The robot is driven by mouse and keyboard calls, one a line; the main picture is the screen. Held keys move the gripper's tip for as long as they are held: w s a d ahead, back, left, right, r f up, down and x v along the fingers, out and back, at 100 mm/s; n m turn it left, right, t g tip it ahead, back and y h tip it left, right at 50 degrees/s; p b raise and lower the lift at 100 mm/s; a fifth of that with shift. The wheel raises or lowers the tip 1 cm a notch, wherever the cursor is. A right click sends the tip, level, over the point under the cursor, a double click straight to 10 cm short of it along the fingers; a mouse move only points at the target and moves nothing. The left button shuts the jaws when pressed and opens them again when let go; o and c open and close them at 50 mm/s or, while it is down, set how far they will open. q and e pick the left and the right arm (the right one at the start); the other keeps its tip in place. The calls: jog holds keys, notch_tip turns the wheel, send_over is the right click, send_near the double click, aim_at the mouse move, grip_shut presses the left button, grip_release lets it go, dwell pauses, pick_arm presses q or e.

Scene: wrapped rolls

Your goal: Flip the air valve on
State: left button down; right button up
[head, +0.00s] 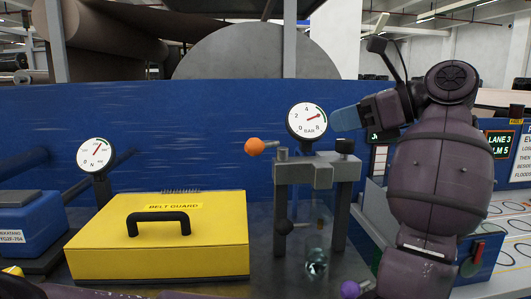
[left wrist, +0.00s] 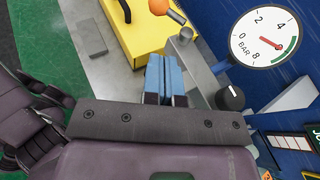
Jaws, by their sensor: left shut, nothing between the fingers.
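An orange ball knob (head: 255,147) on a metal stem points left from the top of a grey frame (head: 318,172). The knob also shows at the top of the left wrist view (left wrist: 158,6). No label shows which handle is the air valve. A round BAR gauge (head: 307,121) stands behind the frame, its red needle pointing right, near 6. My left gripper (head: 345,118), with blue fingertips, is beside the gauge, to its right and above the frame. In the left wrist view its fingers (left wrist: 164,80) are together and empty, apart from the knob. My right gripper is not in view.
A yellow belt guard box (head: 190,240) with a black handle stands left of the frame. A second gauge (head: 96,154), marked N, is behind it. A black knob (head: 345,146) tops the frame's right post. A purple ball (head: 350,289) is low in front. A blue wall (head: 200,120) closes the back.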

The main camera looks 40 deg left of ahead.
pick_arm(q)
notch_tip(320, 180, down, 2)
jog(key=h, duration=0.1)
send_near(262, 150)
jog(key=shift+b+x, duration=0.35)
jog(key=shift+x, duration=3.25)
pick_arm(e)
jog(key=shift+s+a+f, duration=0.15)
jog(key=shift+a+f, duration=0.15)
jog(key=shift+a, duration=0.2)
pick_arm(q)
jog(key=shift+w, duration=0.1)
